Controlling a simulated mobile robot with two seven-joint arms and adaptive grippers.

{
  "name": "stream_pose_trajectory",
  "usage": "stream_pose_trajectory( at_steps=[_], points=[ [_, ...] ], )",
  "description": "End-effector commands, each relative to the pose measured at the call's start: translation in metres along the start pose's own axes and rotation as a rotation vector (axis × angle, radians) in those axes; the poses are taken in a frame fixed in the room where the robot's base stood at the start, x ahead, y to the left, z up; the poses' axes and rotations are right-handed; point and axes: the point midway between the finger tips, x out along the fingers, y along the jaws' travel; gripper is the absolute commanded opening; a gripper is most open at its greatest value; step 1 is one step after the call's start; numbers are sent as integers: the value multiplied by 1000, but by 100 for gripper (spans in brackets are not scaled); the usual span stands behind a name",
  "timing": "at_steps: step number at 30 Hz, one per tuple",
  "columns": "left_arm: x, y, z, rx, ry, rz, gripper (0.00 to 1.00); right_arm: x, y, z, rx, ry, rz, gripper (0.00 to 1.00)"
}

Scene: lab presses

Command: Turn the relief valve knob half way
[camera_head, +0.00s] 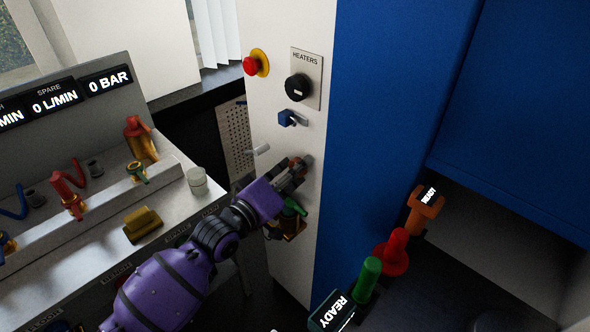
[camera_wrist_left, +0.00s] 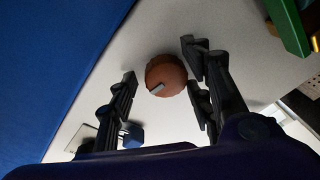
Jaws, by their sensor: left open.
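The knob in front of my left gripper is round and brown-orange with a pale pointer mark. It shows in the left wrist view (camera_wrist_left: 166,72) and is partly hidden by my fingers in the head view (camera_head: 307,160). No label on it is readable, so I take it as the relief valve knob. My left gripper (camera_head: 294,172) reaches to the white panel from the left. In the left wrist view the open fingers (camera_wrist_left: 160,88) stand on both sides of the knob; I cannot tell whether they touch it. My right gripper is not in view.
Above on the white panel (camera_head: 280,130) are a blue switch (camera_head: 288,118), a black HEATERS knob (camera_head: 298,88) and a red button (camera_head: 251,66). A green-handled valve (camera_head: 294,207) sits just below my gripper. A blue cabinet wall (camera_head: 375,130) stands right, a bench with fittings left.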

Motion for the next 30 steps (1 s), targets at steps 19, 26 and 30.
stream_pose_trajectory(
  at_steps=[19,26,30],
  points=[
    [0,1,0,8,1,3,5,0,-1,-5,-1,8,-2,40],
    [0,1,0,83,6,9,5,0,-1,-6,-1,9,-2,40],
    [0,1,1,177,13,18,5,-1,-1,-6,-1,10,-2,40]
  ],
)
